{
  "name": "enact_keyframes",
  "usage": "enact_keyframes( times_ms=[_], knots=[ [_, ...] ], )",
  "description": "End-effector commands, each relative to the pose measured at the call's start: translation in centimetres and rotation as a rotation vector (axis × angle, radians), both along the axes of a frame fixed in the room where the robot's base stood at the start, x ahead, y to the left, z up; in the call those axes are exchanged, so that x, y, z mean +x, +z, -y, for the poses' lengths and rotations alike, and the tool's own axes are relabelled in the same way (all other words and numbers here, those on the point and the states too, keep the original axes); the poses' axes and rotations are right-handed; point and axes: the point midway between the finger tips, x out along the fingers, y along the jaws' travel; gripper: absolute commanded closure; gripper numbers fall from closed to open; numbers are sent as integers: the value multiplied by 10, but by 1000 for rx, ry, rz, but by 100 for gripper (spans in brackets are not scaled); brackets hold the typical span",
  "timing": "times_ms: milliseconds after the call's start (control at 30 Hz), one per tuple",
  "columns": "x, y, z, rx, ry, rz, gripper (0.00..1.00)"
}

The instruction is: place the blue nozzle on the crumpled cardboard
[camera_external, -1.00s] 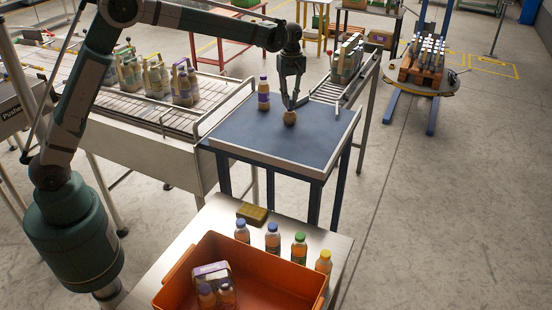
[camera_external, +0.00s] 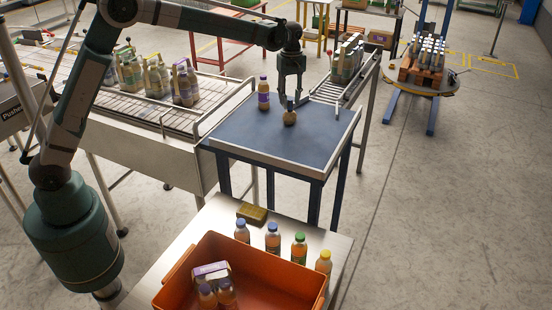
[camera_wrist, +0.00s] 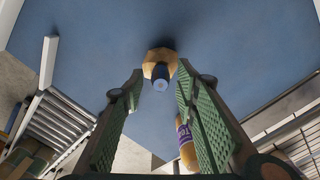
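The crumpled cardboard (camera_external: 289,118) is a small tan lump on the blue table top. The blue nozzle (camera_wrist: 160,77) appears to rest on top of it, with its round end facing the wrist camera. In the external view the nozzle (camera_external: 290,103) is a small dark shape on the lump, just under my gripper (camera_external: 290,98). In the wrist view my gripper (camera_wrist: 159,82) is open, with a clear gap between its green ridged fingers. The nozzle shows in line with this gap, and neither finger appears to touch it.
A purple-labelled bottle (camera_external: 263,95) stands left of the cardboard on the blue table (camera_external: 245,135). A conveyor (camera_external: 330,90) adjoins the table at the back right. An orange crate (camera_external: 300,275) and several bottles are in front. The table's front and right are clear.

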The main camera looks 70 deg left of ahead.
Motion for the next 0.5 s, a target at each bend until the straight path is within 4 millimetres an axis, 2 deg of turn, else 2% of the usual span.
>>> enact_keyframes(
  times_ms=[267,500],
  knots=[
    [0,32,0,0,0,0,70],
    [0,72,0,0,0,0,70]
  ],
)
